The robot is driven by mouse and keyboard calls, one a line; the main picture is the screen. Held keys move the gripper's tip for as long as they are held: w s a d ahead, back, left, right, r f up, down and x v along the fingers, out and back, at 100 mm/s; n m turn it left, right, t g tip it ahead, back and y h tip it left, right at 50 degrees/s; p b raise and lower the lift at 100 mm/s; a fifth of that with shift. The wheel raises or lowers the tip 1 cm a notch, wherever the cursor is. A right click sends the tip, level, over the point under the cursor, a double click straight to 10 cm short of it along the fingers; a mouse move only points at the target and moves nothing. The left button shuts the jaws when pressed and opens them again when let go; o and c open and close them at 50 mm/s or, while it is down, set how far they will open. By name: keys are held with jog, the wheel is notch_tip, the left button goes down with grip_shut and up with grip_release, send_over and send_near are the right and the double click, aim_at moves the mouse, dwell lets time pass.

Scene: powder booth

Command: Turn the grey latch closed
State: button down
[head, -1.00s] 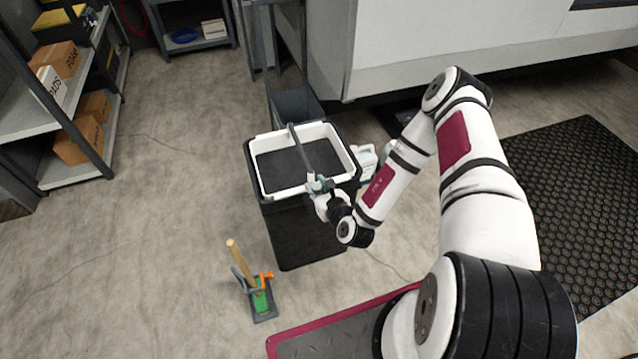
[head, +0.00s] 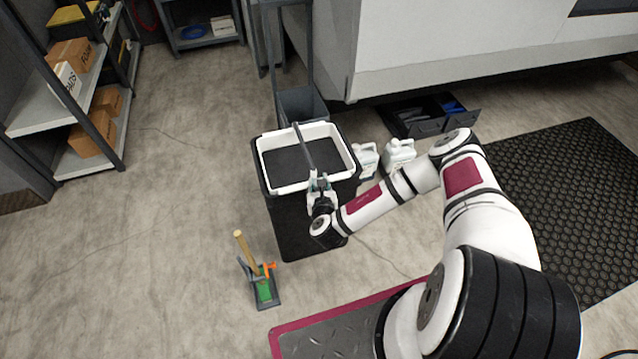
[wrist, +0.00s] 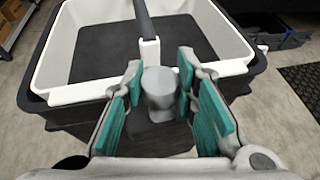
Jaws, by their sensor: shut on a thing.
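The grey latch (wrist: 159,92) is a round-topped grey knob at the near side of the black bin (head: 300,225), just below its white rim (head: 283,188). In the wrist view, my gripper (wrist: 158,82) has its teal-padded fingers on both sides of the latch and is shut on it. A grey bar (head: 304,146) runs across the bin's open top to a white clip on the near rim, just beyond the latch. In the head view, my gripper (head: 319,182) is at the bin's near right rim and hides the latch.
A green and grey tool with a wooden handle (head: 245,253) stands on the floor left of the bin. White jugs (head: 398,154) and an open dark drawer box (head: 425,118) are beyond my arm. Shelves (head: 50,110) stand far left.

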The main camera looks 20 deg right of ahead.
jog(key=shift+w+r, duration=0.1)
jog(key=c, duration=1.2)
grip_release()
jog(key=shift+c, duration=0.2)
jog(key=v, duration=1.2)
